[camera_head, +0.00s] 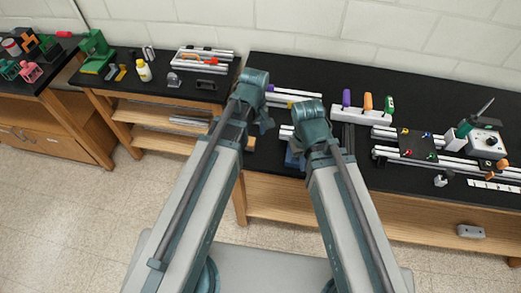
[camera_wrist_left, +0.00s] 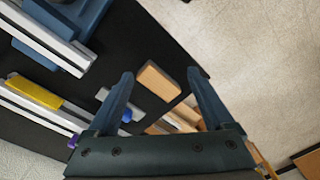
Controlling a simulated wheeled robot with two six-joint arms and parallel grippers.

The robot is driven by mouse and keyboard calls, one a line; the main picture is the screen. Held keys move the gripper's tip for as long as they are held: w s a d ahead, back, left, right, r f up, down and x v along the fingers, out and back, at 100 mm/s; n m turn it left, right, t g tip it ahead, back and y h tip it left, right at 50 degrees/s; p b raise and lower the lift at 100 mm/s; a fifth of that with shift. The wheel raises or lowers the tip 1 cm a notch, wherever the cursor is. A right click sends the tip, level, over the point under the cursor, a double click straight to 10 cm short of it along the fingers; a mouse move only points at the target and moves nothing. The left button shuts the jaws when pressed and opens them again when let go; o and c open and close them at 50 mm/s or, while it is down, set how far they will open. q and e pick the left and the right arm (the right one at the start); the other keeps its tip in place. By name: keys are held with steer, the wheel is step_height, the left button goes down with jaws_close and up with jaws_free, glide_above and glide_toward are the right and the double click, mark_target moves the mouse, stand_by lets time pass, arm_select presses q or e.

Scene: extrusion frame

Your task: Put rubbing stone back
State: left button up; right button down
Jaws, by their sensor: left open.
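A tan rectangular block (camera_wrist_left: 158,82), which looks like the rubbing stone, lies on the black bench top close to its edge. In the left wrist view my left gripper (camera_wrist_left: 161,75) is open, with one finger on each side of the block in the picture. I see no contact with it. In the head view a small tan piece (camera_head: 250,143) shows beside my left arm at the bench's front edge. My own arm hides most of the left gripper there. My right arm's wrist is raised over the bench, and its fingers cannot be made out.
Aluminium extrusions (camera_wrist_left: 45,35) and a yellow piece (camera_wrist_left: 36,92) lie beside the gripper. A white holder (camera_head: 362,116) with coloured handles stands behind my right arm. A black plate (camera_head: 418,146) and extrusions occupy the right bench. A lower side bench (camera_head: 205,95) holds tools and a yellow bottle (camera_head: 143,72).

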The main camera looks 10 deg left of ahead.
arm_select(q)
steer(key=s+d+m, duration=0.5)
steer(key=s+m, duration=0.4)
steer(key=m, duration=0.4)
steer(key=shift+d+y, duration=0.15)
steer(key=shift+y, duration=0.15)
